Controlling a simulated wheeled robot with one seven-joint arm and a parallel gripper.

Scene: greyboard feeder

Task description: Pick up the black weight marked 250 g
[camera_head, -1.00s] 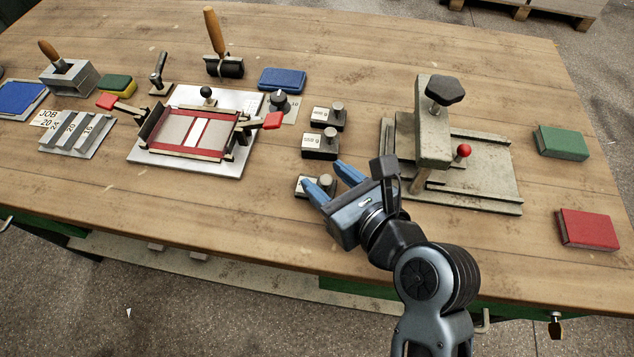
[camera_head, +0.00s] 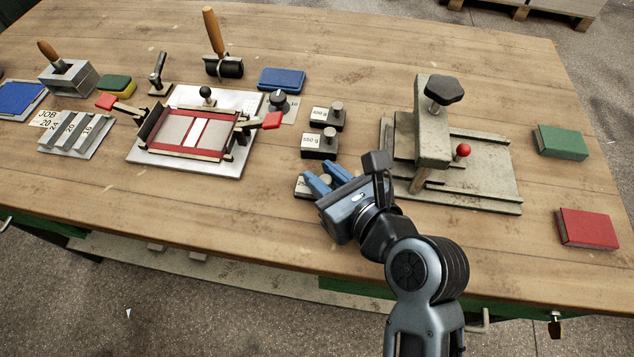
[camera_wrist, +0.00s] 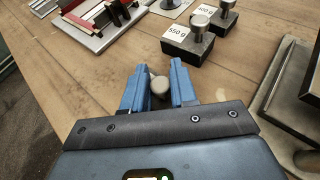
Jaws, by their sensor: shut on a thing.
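The front black weight (camera_head: 301,189) stands on the bench, mostly hidden by my gripper (camera_head: 319,174); its mark cannot be read. In the wrist view its round metal knob (camera_wrist: 159,85) sits between the blue fingers of my gripper (camera_wrist: 158,70), which is shut on it. The rest of that weight is hidden there. Behind it stand the black weight marked 550 g (camera_head: 319,147), which also shows in the wrist view (camera_wrist: 187,42), and the weight marked 400 g (camera_head: 327,117). Both are apart from my gripper.
A metal press (camera_head: 433,145) with a red ball lever stands close to the right of my gripper. A red-framed fixture (camera_head: 190,125) lies to the left. Green (camera_head: 562,142) and red (camera_head: 588,228) blocks lie far right. The bench front left of my gripper is clear.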

